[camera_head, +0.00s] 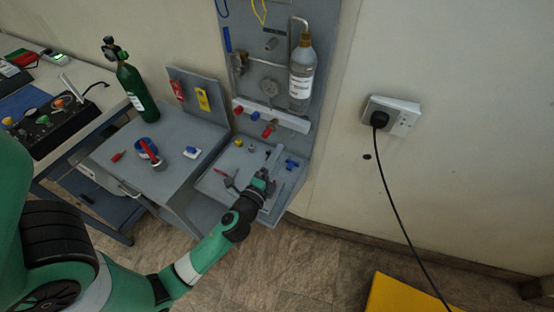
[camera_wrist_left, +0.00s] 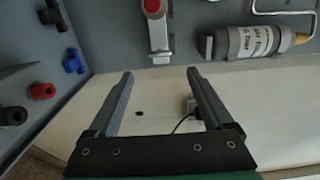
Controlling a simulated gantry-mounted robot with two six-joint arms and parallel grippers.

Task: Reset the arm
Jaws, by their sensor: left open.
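My left arm reaches in from the left in the head view. Its gripper (camera_head: 268,165) is over the lower shelf (camera_head: 213,183) of the grey trainer panel, among small fittings. In the left wrist view the two fingers of the left gripper (camera_wrist_left: 159,75) are spread apart with nothing between them. Beyond them are the pale wall and a socket with a black cable. My right gripper is in neither view.
A labelled bottle (camera_head: 301,76) hangs on the panel (camera_head: 243,75). A green cylinder (camera_head: 137,92) stands on the left bench. Blue fittings (camera_head: 291,164) lie close to the gripper. A wall socket (camera_head: 398,112) trails a cable at right. Open floor lies below.

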